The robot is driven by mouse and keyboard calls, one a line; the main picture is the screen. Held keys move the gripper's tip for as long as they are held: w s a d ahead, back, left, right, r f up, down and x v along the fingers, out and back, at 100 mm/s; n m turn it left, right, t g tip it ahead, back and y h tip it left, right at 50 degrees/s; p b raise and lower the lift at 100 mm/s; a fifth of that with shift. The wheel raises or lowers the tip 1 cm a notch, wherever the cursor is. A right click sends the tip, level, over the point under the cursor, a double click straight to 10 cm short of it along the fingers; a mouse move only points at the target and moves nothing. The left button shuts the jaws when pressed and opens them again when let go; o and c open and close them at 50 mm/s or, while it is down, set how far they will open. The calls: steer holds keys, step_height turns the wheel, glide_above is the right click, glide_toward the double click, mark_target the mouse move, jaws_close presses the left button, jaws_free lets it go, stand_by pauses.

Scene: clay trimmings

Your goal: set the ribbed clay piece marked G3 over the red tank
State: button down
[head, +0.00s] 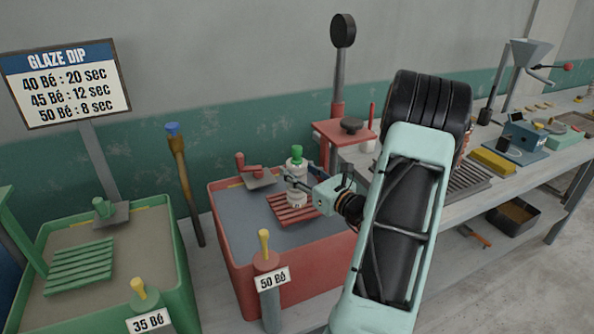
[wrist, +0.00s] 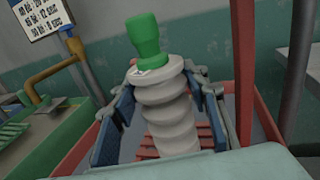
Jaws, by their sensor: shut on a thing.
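The ribbed clay piece (head: 296,183) is off-white with a green top. It is roughly upright over the red tank (head: 228,254), in front of the red slatted rack (head: 278,208). Its mark is too small to read. My gripper (head: 301,179) is shut on the piece. In the wrist view the blue fingers of my gripper (wrist: 168,112) press on both sides of the ribbed piece (wrist: 162,92). Red slats show behind and below it. I cannot tell whether its lower end touches the rack.
A green tank (head: 180,265) marked 35 Bé stands at the left. A post with a 50 Bé sign (head: 273,279) stands at the red tank's front. A glaze dip sign (head: 67,80) stands behind. A bench (head: 450,208) with tools runs along the right.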

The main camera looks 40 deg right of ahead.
steer(key=c, duration=1.1)
jaws_free()
steer(key=shift+c, duration=0.2)
steer(key=shift+r, duration=0.2)
steer(key=s, duration=1.2)
steer(key=shift+d+b, duration=0.15)
steer(key=shift+b, duration=0.2)
steer(key=shift+f, duration=0.1)
